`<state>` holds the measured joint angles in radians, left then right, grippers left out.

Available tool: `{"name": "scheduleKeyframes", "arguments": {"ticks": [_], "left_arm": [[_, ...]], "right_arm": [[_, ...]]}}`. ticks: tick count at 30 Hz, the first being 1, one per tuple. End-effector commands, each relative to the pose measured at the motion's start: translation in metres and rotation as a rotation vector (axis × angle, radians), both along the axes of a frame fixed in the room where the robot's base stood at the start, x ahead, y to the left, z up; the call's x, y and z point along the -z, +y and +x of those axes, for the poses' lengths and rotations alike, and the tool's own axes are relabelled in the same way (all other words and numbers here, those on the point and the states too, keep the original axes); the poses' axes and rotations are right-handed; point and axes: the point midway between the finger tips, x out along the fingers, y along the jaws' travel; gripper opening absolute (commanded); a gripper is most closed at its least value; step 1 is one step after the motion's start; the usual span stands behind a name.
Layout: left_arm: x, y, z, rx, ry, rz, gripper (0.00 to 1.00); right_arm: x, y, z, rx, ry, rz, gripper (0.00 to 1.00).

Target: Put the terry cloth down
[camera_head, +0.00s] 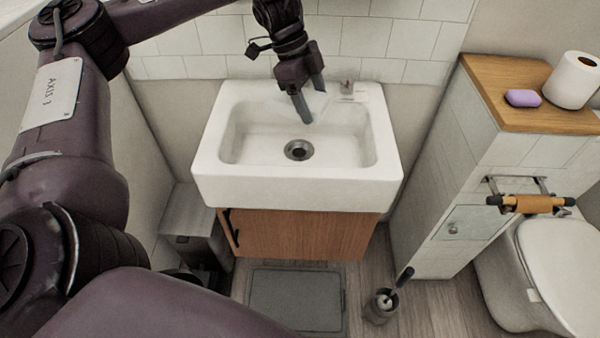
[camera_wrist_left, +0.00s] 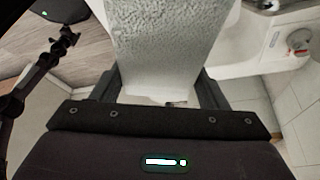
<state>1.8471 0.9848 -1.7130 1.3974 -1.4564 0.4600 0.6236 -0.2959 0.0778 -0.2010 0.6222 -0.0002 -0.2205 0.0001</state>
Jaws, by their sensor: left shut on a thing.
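My left gripper (camera_head: 309,104) reaches down over the white sink basin (camera_head: 215,165) from the back wall side. The gripper is shut on the terry cloth (camera_wrist_left: 172,45), a pale grey, rough-textured piece. In the left wrist view, the cloth sits between the two dark fingers of my left gripper (camera_wrist_left: 160,92) and extends toward the top of the picture. In the head view the cloth is hard to tell from the white sink. My right gripper is not in view.
The drain (camera_head: 298,150) shows in the basin. A wooden cabinet (camera_head: 310,237) is below. At right, a wooden ledge (camera_head: 490,80) holds a purple soap (camera_head: 522,98) and a paper roll (camera_head: 573,80). A toilet (camera_head: 560,270), brush holder (camera_head: 381,306) and grey mat (camera_head: 297,298) stand lower.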

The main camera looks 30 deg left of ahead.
Motion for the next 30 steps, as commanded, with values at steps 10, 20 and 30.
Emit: {"name": "scheduleKeyframes", "arguments": {"ticks": [10, 20, 30], "left_arm": [[0.085, 0.001, -0.001, 0.007, 0.006, 0.000, 0.45], [0.147, 0.001, 0.000, 0.006, 0.002, 0.002, 0.45], [0.188, 0.001, -0.001, 0.007, 0.003, 0.002, 0.45]], "right_arm": [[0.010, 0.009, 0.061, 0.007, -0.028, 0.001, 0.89], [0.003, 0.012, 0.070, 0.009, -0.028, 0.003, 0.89], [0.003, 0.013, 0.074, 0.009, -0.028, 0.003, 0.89]]}}
